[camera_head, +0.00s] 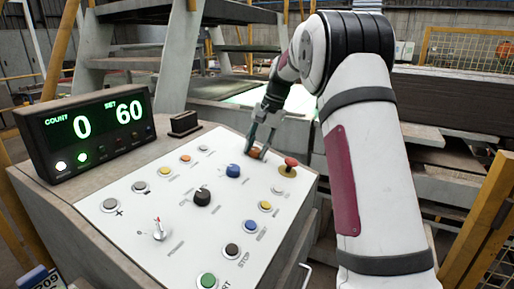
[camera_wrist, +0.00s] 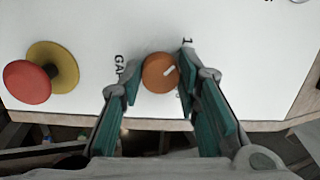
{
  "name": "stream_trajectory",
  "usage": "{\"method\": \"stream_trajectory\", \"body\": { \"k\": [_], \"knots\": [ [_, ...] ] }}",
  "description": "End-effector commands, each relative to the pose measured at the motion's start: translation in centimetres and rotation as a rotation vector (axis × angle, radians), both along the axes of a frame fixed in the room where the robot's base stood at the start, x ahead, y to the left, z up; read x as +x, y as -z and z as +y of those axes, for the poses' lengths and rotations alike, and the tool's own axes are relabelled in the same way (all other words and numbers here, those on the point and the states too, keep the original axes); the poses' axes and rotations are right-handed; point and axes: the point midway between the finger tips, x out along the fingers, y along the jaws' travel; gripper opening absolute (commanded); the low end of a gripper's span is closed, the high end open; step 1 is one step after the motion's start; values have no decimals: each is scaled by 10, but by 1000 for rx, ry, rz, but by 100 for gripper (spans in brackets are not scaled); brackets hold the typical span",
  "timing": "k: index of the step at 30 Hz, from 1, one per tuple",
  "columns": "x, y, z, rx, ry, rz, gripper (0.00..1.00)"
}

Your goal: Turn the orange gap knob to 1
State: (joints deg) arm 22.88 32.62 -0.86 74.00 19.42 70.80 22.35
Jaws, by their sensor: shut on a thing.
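The orange gap knob (camera_wrist: 158,76) sits on the white panel between the two green-padded fingers of my gripper (camera_wrist: 159,66). My gripper is shut on it, one finger on each side. A short white mark on the knob points up and to the right in the wrist view, roughly toward the printed "1". The "GAP" label is partly visible left of the knob. Another character below right is mostly hidden by the right finger. In the head view, the knob (camera_head: 255,155) shows at the panel's far side, partly covered by my gripper (camera_head: 259,147).
A red mushroom button on a yellow base (camera_wrist: 30,82) stands near the knob; it also shows in the head view (camera_head: 290,163). The panel (camera_head: 135,230) carries several other knobs and buttons. A display box (camera_head: 88,130) reads count 0 and set 60.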

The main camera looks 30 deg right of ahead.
Motion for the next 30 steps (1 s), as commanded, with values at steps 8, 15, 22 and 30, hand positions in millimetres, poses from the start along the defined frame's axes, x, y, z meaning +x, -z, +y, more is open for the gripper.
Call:
{"method": "stream_trajectory", "body": {
  "k": [8, 15, 22, 30],
  "knots": [
    [1, -1, 1, -8, -41, -9, 2],
    [1, -1, 1, -9, -44, -10, 2],
    [1, -1, 1, -9, -43, -9, 50],
    [0, -1, 0, -10, -42, -8, 50]
  ]
}}
